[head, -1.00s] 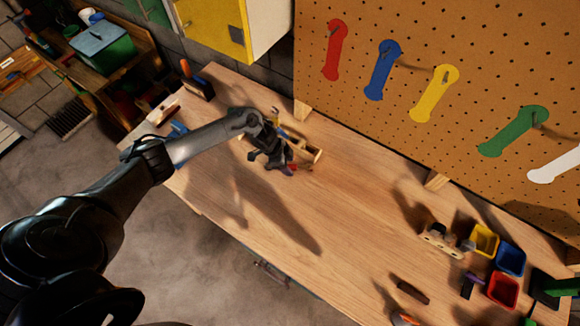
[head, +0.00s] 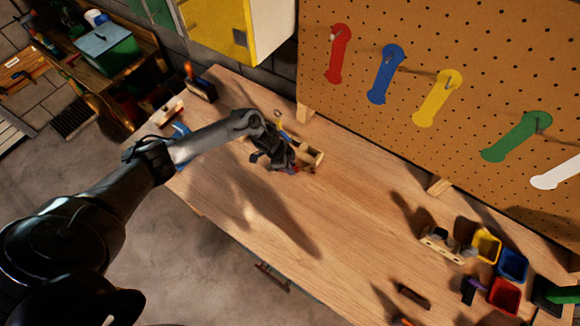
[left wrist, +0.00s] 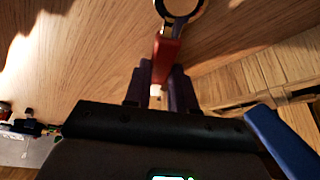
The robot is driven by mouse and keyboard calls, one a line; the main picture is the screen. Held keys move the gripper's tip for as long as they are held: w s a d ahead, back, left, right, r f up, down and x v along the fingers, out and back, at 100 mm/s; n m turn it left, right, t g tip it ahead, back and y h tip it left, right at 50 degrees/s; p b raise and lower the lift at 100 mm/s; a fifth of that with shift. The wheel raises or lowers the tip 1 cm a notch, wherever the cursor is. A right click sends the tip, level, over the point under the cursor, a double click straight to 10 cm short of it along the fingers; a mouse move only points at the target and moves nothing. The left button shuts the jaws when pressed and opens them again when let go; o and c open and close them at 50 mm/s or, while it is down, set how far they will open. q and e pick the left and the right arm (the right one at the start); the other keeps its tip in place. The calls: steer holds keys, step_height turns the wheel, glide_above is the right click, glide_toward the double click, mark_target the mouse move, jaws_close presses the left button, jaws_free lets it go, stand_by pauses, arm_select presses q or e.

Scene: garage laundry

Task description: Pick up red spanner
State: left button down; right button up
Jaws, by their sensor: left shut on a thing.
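My left gripper (left wrist: 160,88) is shut on the red spanner (left wrist: 166,48). In the left wrist view the red handle sits between its fingers, and the metal ring end (left wrist: 163,11) points away at the top edge. In the head view my left gripper (head: 289,167) is low over the workbench beside the wooden tool holder (head: 312,158). The spanner is mostly hidden there by the gripper. I cannot tell whether the spanner touches the bench. My right gripper is in neither current view.
The workbench (head: 345,225) is clear in the middle. A pegboard (head: 480,60) with coloured spanner outlines, including a red one (head: 338,58), stands behind. Yellow (head: 487,245), blue (head: 512,265) and red (head: 503,296) bins stand at right. A blue handle (left wrist: 280,140) is near the gripper.

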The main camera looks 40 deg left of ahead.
arm_select(q)
steer(key=shift+r, duration=0.5)
steer(key=r, duration=0.3)
steer(key=shift+w+d, duration=0.2)
steer(key=shift+d, duration=0.2)
steer(key=w+d+r+b, duration=0.1)
steer(key=w+d+r, duration=0.3)
steer(key=d, duration=0.5)
steer(key=shift+w+d+r, duration=0.35)
steer(key=shift+w+r, duration=0.05)
steer(key=shift+r, duration=0.85)
